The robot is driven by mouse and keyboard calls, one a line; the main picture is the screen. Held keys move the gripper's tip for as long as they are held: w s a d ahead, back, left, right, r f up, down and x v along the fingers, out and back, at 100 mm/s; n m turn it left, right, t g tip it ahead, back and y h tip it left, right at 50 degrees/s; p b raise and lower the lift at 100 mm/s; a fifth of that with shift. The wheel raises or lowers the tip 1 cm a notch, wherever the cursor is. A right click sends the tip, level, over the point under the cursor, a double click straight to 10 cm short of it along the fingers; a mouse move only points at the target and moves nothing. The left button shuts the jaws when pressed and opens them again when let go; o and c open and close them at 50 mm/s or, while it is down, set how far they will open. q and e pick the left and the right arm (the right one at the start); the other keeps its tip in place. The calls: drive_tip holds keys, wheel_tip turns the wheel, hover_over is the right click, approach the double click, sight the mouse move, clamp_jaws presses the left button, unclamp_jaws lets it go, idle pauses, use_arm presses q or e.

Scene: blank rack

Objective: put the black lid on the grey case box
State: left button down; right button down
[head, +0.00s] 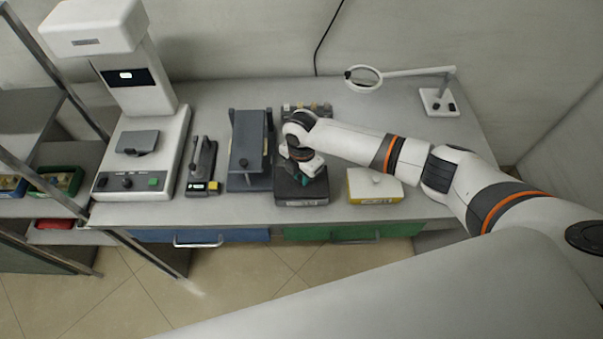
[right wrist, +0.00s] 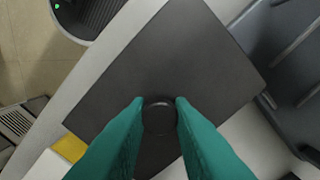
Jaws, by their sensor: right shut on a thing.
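The black lid (head: 290,184) is flat and square with a round knob. It also fills the middle of the right wrist view (right wrist: 165,65). The grey case box (head: 301,202) shows as a dark band with a pale label along its front, directly under the lid near the table's front edge. The lid hides the rest of the box, and I cannot tell whether a thin gap is between them. My right gripper (head: 311,173) points down from above. In the wrist view its teal fingers (right wrist: 158,118) are shut on the lid's knob. My left gripper is not in view.
A yellow box with a white lid (head: 374,185) stands just right. A dark grey press-like device (head: 249,150) stands close on the left, with a stapler-like tool (head: 202,165) and a white instrument (head: 145,150) beyond. A magnifier lamp (head: 439,101) stands at the back right.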

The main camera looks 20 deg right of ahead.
drive_tip(key=shift+p, duration=0.3)
idle(0.6)
drive_tip(key=shift+f+b, duration=0.6)
drive_tip(key=shift+f, duration=0.2)
drive_tip(key=c, duration=1.2)
unclamp_jaws()
wheel_tip(320, 180, up, 12)
drive_tip(key=shift+r+b, duration=0.1)
drive_tip(key=shift+b, duration=0.7)
drive_tip(key=shift+a, duration=0.1)
